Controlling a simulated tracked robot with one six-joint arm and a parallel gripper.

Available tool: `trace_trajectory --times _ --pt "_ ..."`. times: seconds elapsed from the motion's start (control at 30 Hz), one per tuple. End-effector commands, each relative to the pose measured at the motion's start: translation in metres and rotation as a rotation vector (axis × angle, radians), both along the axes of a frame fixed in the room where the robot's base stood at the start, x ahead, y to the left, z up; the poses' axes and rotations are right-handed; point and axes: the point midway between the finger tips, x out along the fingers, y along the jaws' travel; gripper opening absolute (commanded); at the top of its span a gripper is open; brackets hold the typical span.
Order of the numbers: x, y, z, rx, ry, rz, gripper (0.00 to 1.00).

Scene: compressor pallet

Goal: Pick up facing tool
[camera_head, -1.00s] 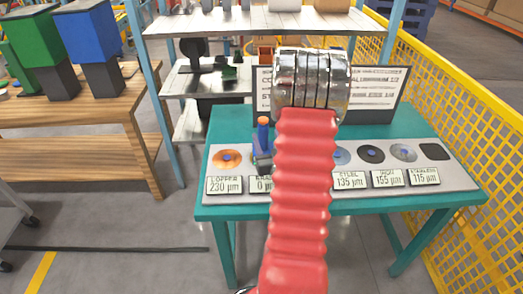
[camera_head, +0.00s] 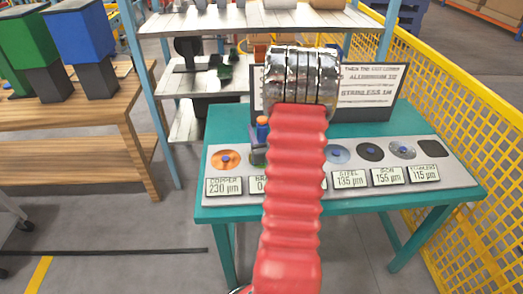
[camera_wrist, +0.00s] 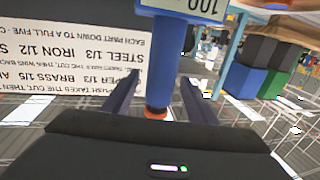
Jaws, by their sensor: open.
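The facing tool (camera_head: 262,132) looks like a blue upright handle with an orange top, on a dark base on the teal table. My red arm covers part of its right side in the head view. In the wrist view the picture is upside down, and the blue tool (camera_wrist: 163,60) with its orange end shows in the middle. My gripper (camera_wrist: 159,82) is open, with one dark finger on each side of the blue handle. I see gaps beside the handle, and no clear contact. In the head view my gripper's fingers are hidden behind the arm.
A grey panel (camera_head: 455,178) on the teal table (camera_head: 400,200) holds several round samples with thickness displays below. An instruction board (camera_head: 372,90) stands behind it, also in the wrist view (camera_wrist: 65,60). A yellow mesh fence (camera_head: 455,110) is at right, and a wooden bench (camera_head: 100,110) at left.

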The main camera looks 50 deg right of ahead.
Motion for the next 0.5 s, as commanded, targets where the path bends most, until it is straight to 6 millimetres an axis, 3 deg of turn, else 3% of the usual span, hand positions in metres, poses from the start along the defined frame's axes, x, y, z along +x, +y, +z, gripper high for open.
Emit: trace_trajectory --times 0.2,0.5 --pt "0.0002 0.0003 0.0001 0.000 0.000 0.001 0.51" --pt "0.0005 0.0005 0.0001 0.000 0.000 0.001 0.30"
